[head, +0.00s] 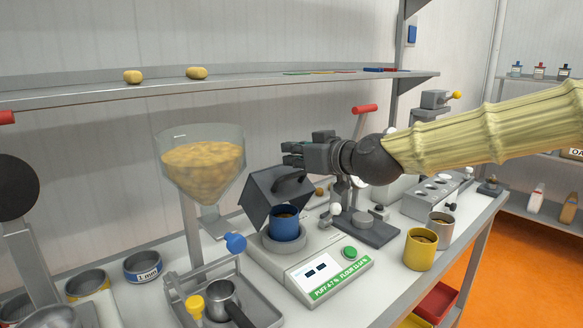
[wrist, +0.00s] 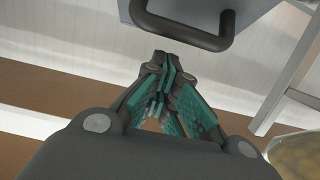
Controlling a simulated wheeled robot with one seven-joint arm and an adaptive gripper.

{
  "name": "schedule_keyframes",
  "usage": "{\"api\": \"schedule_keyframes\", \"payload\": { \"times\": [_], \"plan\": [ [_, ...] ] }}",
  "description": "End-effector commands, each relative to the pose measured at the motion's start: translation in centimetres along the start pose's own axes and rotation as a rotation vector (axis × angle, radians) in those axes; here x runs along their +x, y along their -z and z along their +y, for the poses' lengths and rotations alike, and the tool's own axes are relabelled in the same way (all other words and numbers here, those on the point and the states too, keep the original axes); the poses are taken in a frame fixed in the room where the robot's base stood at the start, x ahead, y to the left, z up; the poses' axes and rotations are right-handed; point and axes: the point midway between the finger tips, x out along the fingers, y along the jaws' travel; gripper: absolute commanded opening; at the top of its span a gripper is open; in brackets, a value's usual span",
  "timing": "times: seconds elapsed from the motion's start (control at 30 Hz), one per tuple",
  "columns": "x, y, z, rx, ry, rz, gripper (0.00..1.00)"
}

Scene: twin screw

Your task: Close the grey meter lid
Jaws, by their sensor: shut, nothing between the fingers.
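The grey meter lid (head: 262,212) stands tilted open on the white meter (head: 303,278), above a blue cup (head: 285,229) with brownish contents. The lid carries a dark bar handle (head: 291,184). My gripper (head: 288,154) is shut and empty, just above and behind the lid in the head view, fingers pointing left. In the wrist view, the shut fingertips (wrist: 162,70) are just below the dark handle (wrist: 180,32), with a gap between them. Part of the grey lid (wrist: 185,8) shows at the top edge there.
A hopper of yellowish grain (head: 203,165) stands left of the meter. A yellow cup (head: 420,250) and a grey cup (head: 441,229) stand to the right. A stand with a red-ended lever (head: 365,109) is behind my gripper. A shelf (head: 250,87) runs above.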

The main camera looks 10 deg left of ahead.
Motion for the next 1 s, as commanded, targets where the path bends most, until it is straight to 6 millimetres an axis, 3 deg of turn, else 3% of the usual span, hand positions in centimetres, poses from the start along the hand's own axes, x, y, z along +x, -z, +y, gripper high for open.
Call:
{"api": "schedule_keyframes", "payload": {
  "times": [0.03, 1.0],
  "plan": [
    [-0.1, -1.1, 0.0, 0.002, 0.002, 0.019, 0.0],
    [-4.8, -7.1, -0.2, 0.003, 0.011, 0.391, 0.0]
  ]
}}
